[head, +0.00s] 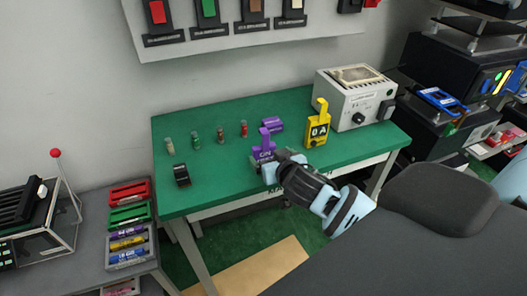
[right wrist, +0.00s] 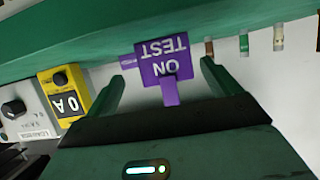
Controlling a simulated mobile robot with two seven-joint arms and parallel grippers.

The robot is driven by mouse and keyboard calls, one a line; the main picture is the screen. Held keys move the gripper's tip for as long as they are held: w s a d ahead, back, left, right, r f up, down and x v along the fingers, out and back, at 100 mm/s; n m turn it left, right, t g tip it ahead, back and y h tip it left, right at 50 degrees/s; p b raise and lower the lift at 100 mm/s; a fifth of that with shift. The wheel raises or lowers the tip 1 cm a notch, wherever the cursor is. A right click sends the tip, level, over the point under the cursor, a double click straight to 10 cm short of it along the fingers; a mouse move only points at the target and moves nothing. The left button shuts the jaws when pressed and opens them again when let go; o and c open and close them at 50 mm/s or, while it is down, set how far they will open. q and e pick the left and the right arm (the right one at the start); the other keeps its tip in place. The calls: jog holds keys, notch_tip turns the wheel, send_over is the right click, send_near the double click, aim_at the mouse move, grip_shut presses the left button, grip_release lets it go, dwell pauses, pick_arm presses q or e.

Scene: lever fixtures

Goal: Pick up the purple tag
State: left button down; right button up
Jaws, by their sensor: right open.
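In the right wrist view my right gripper (right wrist: 163,72) is open, with one finger on each side of the tag and visible gaps. My left gripper is not in view.
Several small vials and a black item (head: 181,175) are to the left. The green table (head: 222,180) is clear between them.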

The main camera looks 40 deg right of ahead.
aim_at(265, 154)
jog(key=shift+w+f, duration=0.1)
jog(key=shift+w, duration=0.35)
jog(key=x, duration=0.3)
jog(key=shift+w+a, duration=0.2)
jog(key=shift+a, duration=0.05)
jog(key=shift+w+d+f, duration=0.1)
jog(key=shift+w+f, duration=0.1)
jog(key=shift+w, duration=0.3)
jog(key=c, duration=1.1)
jog(key=shift+o, duration=0.2)
jog(key=shift+r, duration=0.1)
